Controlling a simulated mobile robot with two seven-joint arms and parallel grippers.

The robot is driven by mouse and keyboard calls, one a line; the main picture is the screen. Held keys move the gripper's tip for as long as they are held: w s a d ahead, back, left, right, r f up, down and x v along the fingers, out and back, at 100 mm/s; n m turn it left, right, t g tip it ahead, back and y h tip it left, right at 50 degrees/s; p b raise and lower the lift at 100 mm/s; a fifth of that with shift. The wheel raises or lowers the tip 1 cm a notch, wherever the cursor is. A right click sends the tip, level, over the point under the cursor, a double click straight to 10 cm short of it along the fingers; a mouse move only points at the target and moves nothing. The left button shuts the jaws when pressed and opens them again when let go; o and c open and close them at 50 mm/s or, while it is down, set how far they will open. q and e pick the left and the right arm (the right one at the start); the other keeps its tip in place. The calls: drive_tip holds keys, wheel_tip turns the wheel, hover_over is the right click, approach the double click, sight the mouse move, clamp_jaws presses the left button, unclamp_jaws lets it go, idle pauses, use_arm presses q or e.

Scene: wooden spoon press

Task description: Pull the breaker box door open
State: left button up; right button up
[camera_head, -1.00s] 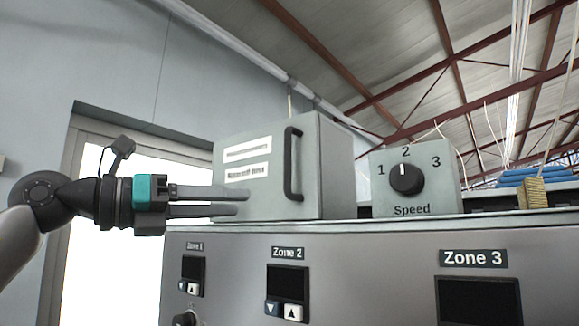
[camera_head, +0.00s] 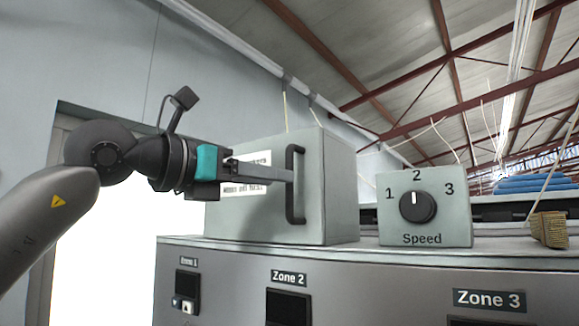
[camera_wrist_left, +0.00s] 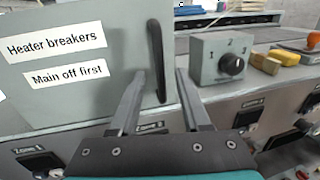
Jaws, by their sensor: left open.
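The breaker box (camera_head: 335,190) is a grey-green box standing on the machine top, and its door looks shut. A black vertical bar handle (camera_head: 297,206) sits on the door's right side. In the left wrist view the door (camera_wrist_left: 55,95) carries the labels "Heater breakers" and "Main off first". My left gripper (camera_head: 288,175) reaches across the door front to the handle. In the left wrist view its open fingers (camera_wrist_left: 161,73) appear one on each side of the handle (camera_wrist_left: 156,50). I cannot tell whether they touch it. My right gripper is not in view.
A speed dial box (camera_head: 425,232) with a black knob stands right of the breaker box. The machine front (camera_head: 225,275) below has zone panels. Open air lies in front of the door.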

sight(289, 210)
use_arm(q)
drive_tip(key=p+x, duration=0.1)
drive_tip(key=x, duration=0.3)
drive_tip(key=shift+w+d+p, duration=0.3)
clamp_jaws()
idle(1.2)
